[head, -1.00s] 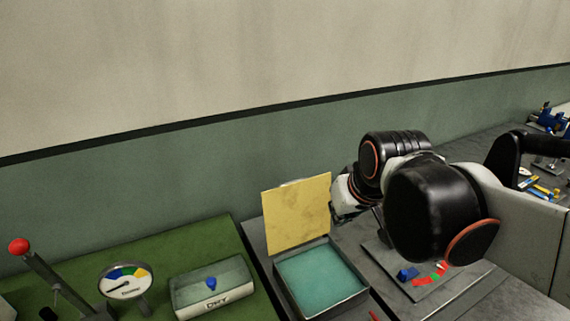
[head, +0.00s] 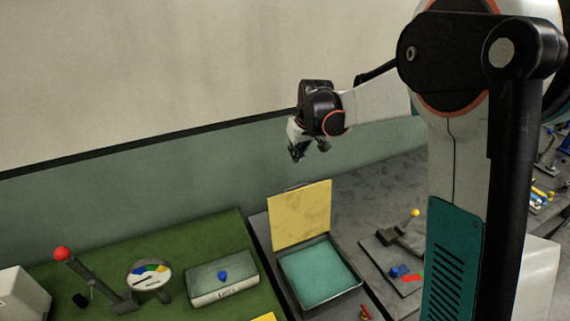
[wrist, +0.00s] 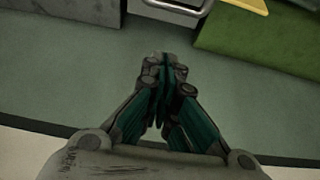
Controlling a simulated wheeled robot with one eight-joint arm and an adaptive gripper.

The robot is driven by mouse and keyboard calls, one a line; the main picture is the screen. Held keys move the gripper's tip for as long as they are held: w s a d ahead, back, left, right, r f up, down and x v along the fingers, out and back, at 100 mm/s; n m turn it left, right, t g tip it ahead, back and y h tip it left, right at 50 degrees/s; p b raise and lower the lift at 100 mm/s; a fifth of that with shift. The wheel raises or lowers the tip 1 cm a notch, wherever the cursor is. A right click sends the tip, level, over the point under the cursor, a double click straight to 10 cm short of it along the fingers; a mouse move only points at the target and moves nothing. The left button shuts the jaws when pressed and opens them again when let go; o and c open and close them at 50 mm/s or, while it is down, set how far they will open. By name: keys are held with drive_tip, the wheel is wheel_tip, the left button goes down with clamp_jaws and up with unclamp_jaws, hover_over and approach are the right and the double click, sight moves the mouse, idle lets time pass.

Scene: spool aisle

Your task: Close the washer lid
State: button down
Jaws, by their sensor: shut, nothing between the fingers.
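The washer is an open grey box (head: 353,291) with a teal inside, standing on the grey bench. Its yellow lid (head: 301,217) stands nearly upright at the back edge, so the box is open. A thin dark handle shows along the lid's top edge. My gripper (head: 296,156) hangs in the air above the lid, pointing down and apart from it. In the wrist view my gripper (wrist: 165,60) has its fingertips together, with nothing between them. A silver bar handle (wrist: 172,10) shows at the top of that view, partly cut off.
Left of the washer, a green mat (head: 215,237) bears a box with a blue knob (head: 222,276), a dial gauge (head: 149,275) and a red-tipped lever (head: 62,254). To the right is a plate with a yellow-tipped lever (head: 414,213). The green wall is close behind.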

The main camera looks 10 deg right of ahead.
wheel_tip(320, 180, down, 10)
drive_tip(key=w, duration=0.1)
idle(0.9)
drive_tip(key=shift+a+f, duration=0.1)
